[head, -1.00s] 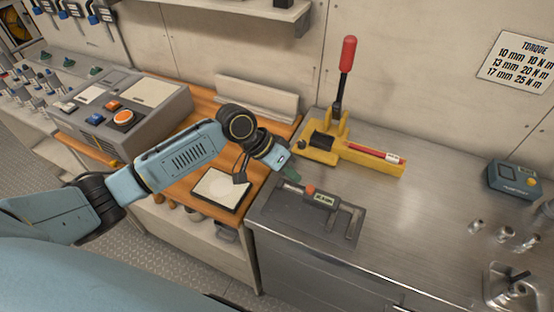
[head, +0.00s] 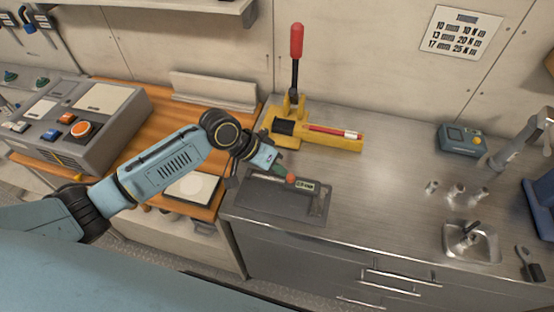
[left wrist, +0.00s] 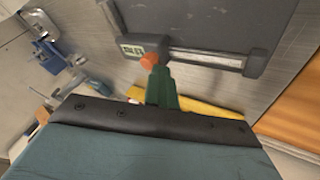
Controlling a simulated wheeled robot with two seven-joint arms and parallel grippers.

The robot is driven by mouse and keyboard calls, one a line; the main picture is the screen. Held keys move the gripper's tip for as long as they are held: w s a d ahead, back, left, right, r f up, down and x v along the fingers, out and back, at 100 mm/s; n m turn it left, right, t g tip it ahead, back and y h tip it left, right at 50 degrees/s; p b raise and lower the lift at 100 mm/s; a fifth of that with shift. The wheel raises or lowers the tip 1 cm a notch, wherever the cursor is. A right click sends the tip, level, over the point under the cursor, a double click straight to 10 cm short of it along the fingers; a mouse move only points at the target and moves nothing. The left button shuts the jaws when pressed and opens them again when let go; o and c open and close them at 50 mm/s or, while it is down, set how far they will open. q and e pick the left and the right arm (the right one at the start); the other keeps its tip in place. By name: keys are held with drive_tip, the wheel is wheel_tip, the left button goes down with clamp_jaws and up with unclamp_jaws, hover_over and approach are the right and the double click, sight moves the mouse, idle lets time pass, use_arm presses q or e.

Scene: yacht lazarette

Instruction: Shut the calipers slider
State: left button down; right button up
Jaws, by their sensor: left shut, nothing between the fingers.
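The calipers (head: 305,184) lie on a dark grey tray (head: 262,202) on the metal bench. They have a slider with a small display and an orange knob (head: 291,178). In the left wrist view the slider display (left wrist: 132,50) and a long beam (left wrist: 205,57) show, with a jaw pointing up the picture. The gap between the jaws is hard to make out. My left gripper (head: 280,171) is shut and empty, its green fingertips (left wrist: 160,85) right at the orange knob, seemingly touching it. My right gripper is not in view.
A yellow tool with a red-topped lever (head: 335,140) stands behind the tray. A grey control box (head: 85,118) is at left on the wooden top. Small metal parts (head: 456,192), a blue-grey device (head: 462,140) and a sink (head: 470,242) are at right. Bench space right of the tray is clear.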

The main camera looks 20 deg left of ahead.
use_arm(q)
drive_tip(key=shift+s+d, duration=0.1)
drive_tip(key=shift+d, duration=0.1)
drive_tip(key=shift+a, duration=0.1)
drive_tip(key=a, duration=0.2)
drive_tip(key=w+a, duration=0.1)
drive_tip(key=shift+a, duration=0.35)
drive_tip(key=v, duration=1)
drive_tip(key=shift+a, duration=0.2)
